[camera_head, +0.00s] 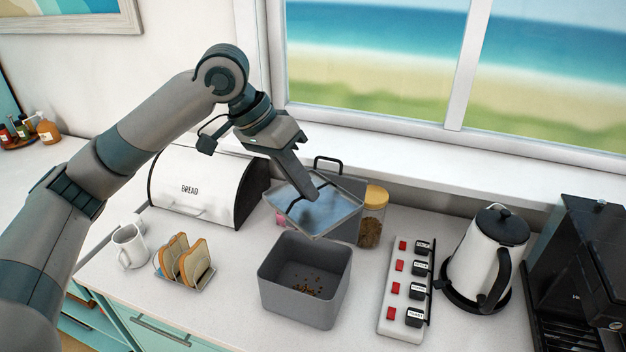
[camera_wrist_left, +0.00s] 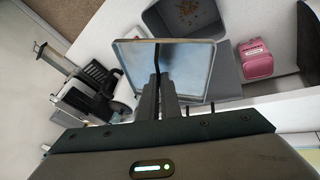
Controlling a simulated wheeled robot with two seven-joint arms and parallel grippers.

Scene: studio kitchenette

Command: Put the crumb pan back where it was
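The crumb pan (camera_head: 337,214) is a shallow square metal tray with a bluish inside and a thin dark handle. My left gripper (camera_head: 314,194) is shut on it and holds it in the air, tilted, just above and behind the grey bin. In the left wrist view, the pan (camera_wrist_left: 196,72) lies beyond the close-set fingers (camera_wrist_left: 165,84), with the dark handle between them. No crumbs show clearly in the pan. The grey bin (camera_head: 283,303) stands open below with brown crumbs on its floor. My right gripper is out of view.
Behind the pan stand a partly hidden grey box (camera_head: 352,186) with a black handle and a jar (camera_head: 372,222). A bread box (camera_head: 190,188), toast rack (camera_head: 184,262) and mug (camera_head: 128,246) are left. A switched power strip (camera_head: 405,290), kettle (camera_head: 482,262) and coffee machine (camera_head: 582,270) are right.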

